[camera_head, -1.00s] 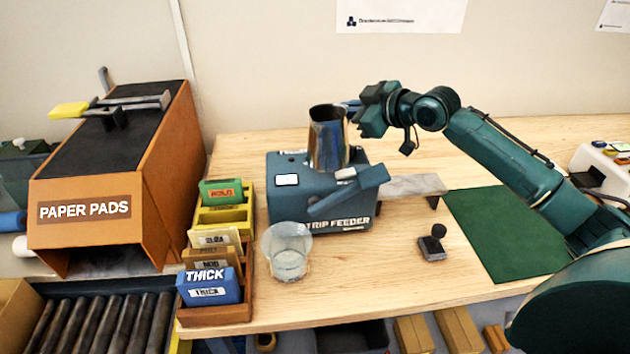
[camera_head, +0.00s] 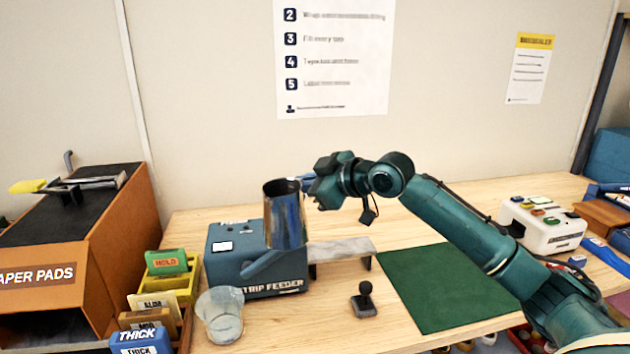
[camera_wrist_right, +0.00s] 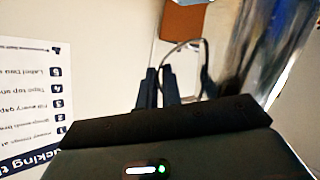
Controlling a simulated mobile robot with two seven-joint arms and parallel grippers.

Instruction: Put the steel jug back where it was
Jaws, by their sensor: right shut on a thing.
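The steel jug (camera_head: 285,215) is a shiny, upright, open-topped cylinder held up in front of the blue strip feeder (camera_head: 226,270) and hides part of it. My right gripper (camera_head: 307,187) is at the jug's upper right side, shut on it. In the right wrist view the jug (camera_wrist_right: 265,50) is a blurred shiny wall at upper right. Its thin handle loop (camera_wrist_right: 178,48) runs to the shut fingers of my right gripper (camera_wrist_right: 158,82). A gap under the jug is hard to judge. My left gripper is not in view.
A clear plastic cup (camera_head: 220,318) stands in front of the feeder. A small black-knobbed stamp (camera_head: 364,300) is right of it, beside the green mat (camera_head: 450,290), which is bare. Card holders (camera_head: 165,290) and the paper pads box (camera_head: 60,270) are at left. A white device (camera_head: 545,228) stands at right.

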